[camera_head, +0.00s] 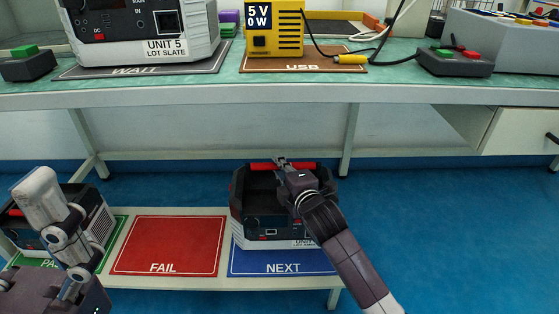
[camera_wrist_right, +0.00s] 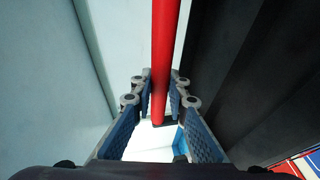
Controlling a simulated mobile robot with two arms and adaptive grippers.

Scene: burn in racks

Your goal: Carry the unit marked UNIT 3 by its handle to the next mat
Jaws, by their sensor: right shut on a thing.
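A dark unit (camera_head: 245,205) with a grey-white lower front is over the blue mat lettered NEXT (camera_head: 285,268) on the low bench. Its label reads UNIT, with the number hidden behind my right gripper. I cannot tell whether its base touches the mat. My right gripper (camera_head: 281,162) is shut on the unit's red handle (camera_head: 258,167). In the right wrist view the handle (camera_wrist_right: 165,45) runs between the two fingers (camera_wrist_right: 160,97), with the unit's dark wall to the right. My left arm is at the lower left; its fingers do not show.
The low bench also bears an empty red FAIL mat (camera_head: 168,246) and a green PASS mat (camera_head: 115,232) with another dark unit (camera_head: 92,213). The upper table's front edge (camera_head: 250,97) runs behind, bearing UNIT 5 (camera_head: 140,35) and a yellow USB supply (camera_head: 285,30). Blue floor lies right.

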